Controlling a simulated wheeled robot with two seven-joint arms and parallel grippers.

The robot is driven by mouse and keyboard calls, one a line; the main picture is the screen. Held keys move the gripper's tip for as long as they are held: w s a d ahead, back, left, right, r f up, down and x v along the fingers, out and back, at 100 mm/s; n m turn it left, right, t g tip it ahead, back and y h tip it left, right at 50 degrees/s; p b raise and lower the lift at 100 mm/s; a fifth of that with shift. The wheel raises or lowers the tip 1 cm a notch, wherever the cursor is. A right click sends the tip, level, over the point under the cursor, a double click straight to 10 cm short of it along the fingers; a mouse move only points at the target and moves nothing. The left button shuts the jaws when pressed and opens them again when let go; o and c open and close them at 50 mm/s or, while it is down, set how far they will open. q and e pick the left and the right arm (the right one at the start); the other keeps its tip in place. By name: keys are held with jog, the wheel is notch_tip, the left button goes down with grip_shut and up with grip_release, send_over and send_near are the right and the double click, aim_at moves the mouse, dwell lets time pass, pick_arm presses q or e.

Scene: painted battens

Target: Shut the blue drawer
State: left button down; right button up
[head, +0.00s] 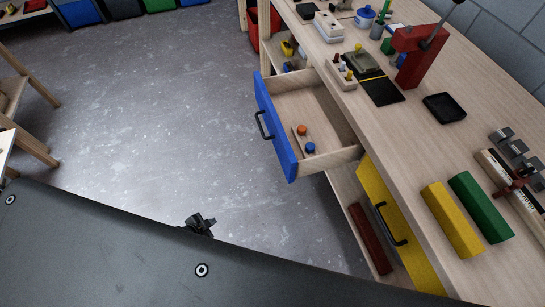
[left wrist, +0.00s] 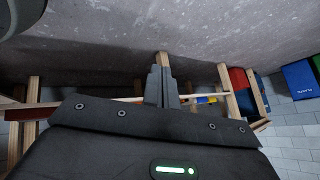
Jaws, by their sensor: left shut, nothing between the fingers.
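The blue drawer (head: 276,127) stands pulled out from under the wooden workbench in the head view. Its blue front has a dark bar handle (head: 263,125). Inside the drawer lies a small wooden block with an orange and a blue knob (head: 303,138). My left gripper (head: 201,222) shows small and dark over the floor, below and left of the drawer, apart from it. In the left wrist view its fingers (left wrist: 160,85) are together with nothing between them. My right gripper is not in view.
A yellow drawer front (head: 398,235) with a dark handle is nearer on the bench. The bench top (head: 430,145) holds a red lever press (head: 418,55), a black tray (head: 444,107), and yellow and green battens (head: 452,220). The grey floor (head: 150,110) left of the drawer is clear.

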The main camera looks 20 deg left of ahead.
aim_at(278, 148)
pick_arm(q)
jog(key=w+r+m+t+h+b, duration=0.25)
jog(key=w+r+m, duration=0.2)
jog(key=w, duration=0.55)
jog(key=w+d+r+m+h+b, duration=0.3)
jog(key=r+m+h+b, duration=0.15)
jog(key=r+m, duration=0.5)
jog(key=w+d+r+m+h+b, duration=0.3)
jog(key=r+m+h, duration=0.35)
jog(key=r, duration=0.65)
jog(key=shift+y, duration=0.25)
jog(key=p+x, duration=0.1)
jog(key=x, duration=0.3)
jog(key=p+x, duration=0.1)
jog(key=x, duration=0.3)
jog(key=s+p+x, duration=0.1)
jog(key=x, duration=0.4)
jog(key=shift+d, duration=0.4)
jog(key=shift+w+d+f, duration=0.1)
jog(key=shift+w+d, duration=0.2)
jog(key=shift+d, duration=0.2)
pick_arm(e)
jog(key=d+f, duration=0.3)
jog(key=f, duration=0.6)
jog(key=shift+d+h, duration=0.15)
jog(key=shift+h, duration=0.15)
pick_arm(q)
jog(key=shift+d, duration=0.1)
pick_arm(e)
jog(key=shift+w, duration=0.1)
